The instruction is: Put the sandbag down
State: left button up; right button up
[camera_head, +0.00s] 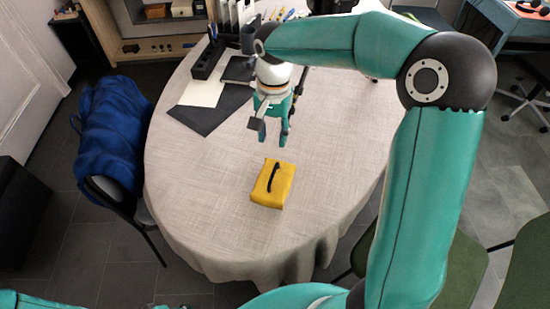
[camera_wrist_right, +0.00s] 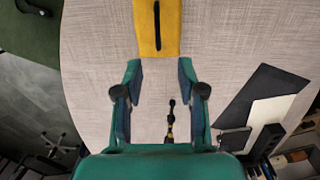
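The yellow sandbag (camera_head: 264,189) with a black strap lies flat on the tablecloth near the front middle of the table. It also shows at the top edge of the right wrist view (camera_wrist_right: 169,30), partly cut off. My right gripper (camera_head: 270,140) is open and empty, fingers pointing down, behind the sandbag and apart from it. In the right wrist view its two fingers (camera_wrist_right: 160,85) are spread, with bare cloth between them. A black tripod (camera_wrist_right: 171,122) stands on the table; in the head view my right gripper partly hides it. My left gripper does not show.
The oval table (camera_head: 200,215) is clear around the sandbag. A dark mat with a pale sheet (camera_head: 203,92), a black organizer (camera_head: 208,59) and pens lie at the back left. A chair with a blue jacket (camera_head: 115,130) stands left of the table.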

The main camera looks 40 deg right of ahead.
notch_tip(320, 180, up, 2)
jog(key=a, duration=0.1)
send_over(273, 172)
jog(key=shift+t+h, duration=0.3)
jog(key=shift+h, duration=0.1)
jog(key=f, duration=1.1)
jog(key=shift+w+b, duration=0.3)
jog(key=shift+s+d+f+p, duration=0.1)
jog(key=shift+s+f+p, duration=0.1)
jog(key=shift+f, duration=1.2)
jog(key=shift+s+f+p, duration=0.1)
jog(key=shift+f+p, duration=0.05)
jog(key=shift+f, duration=1.25)
grip_shut()
jog(key=shift+r, duration=0.1)
